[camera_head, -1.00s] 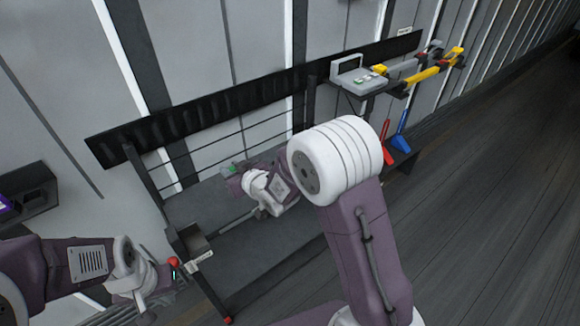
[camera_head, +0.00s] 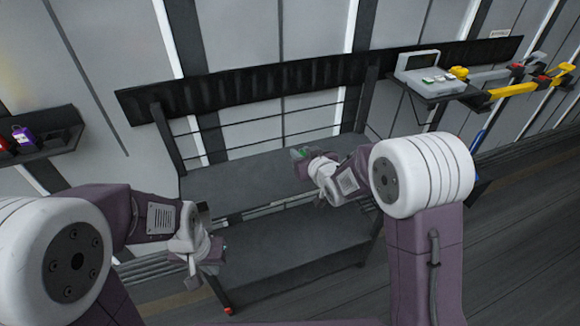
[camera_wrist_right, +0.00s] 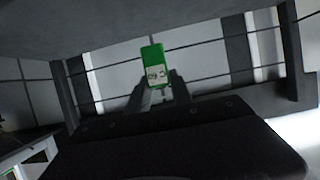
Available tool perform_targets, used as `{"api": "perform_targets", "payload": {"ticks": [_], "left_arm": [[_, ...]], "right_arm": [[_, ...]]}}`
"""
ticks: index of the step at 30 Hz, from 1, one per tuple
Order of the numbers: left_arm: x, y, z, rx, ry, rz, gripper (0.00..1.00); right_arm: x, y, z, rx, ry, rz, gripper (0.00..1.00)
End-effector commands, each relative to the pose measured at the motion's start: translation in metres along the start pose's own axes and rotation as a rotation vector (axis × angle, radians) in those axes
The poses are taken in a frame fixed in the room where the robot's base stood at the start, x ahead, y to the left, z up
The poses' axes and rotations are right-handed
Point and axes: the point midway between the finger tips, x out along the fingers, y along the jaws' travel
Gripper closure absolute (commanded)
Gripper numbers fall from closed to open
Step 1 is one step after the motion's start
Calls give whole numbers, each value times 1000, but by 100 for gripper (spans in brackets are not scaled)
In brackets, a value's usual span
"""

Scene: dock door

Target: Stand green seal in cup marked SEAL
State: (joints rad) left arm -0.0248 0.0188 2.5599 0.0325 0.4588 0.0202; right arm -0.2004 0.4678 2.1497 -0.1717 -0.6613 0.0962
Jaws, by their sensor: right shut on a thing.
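The green seal (camera_wrist_right: 155,66) is a small green block with a pale printed label. It stands up between the fingertips of my right gripper (camera_wrist_right: 158,90), which is shut on it. In the head view, a bit of the green seal (camera_head: 301,152) shows at the tip of my right gripper (camera_head: 306,160), above the grey bench. My left gripper (camera_head: 210,262) is low at the bench's front left, pointing down; its fingers are too small to judge. The cup marked SEAL cannot be made out; my left wrist covers the bench's left front corner.
The grey bench (camera_head: 300,243) looks mostly bare, with a rail along it and a dark board (camera_head: 250,85) behind. A left shelf (camera_head: 62,128) holds a purple item (camera_head: 22,136). A grey device (camera_head: 432,70) and yellow-handled tools (camera_head: 515,88) are at the right.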

Motion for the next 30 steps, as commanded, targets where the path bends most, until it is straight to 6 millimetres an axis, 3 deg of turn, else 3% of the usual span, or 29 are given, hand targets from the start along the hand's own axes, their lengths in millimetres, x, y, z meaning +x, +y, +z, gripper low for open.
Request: {"api": "perform_targets", "payload": {"ticks": [3, 9, 16, 22, 30], "left_arm": [[6, 0, 1, 0, 0, 0, 100], [10, 0, 1, 0, 0, 0, 100], [11, 0, 1, 0, 0, 0, 100], [20, 0, 2, 0, 0, 0, 100], [19, 0, 2, 0, 0, 0, 100]], "right_arm": [[40, -6, 10, -1, -2, -2, 100], [79, -12, 14, 0, -1, 0, 100], [85, -12, 19, -1, -3, 0, 100], [98, -12, 51, -1, -4, 0, 100], [99, -12, 52, -1, 0, 0, 100]]}}
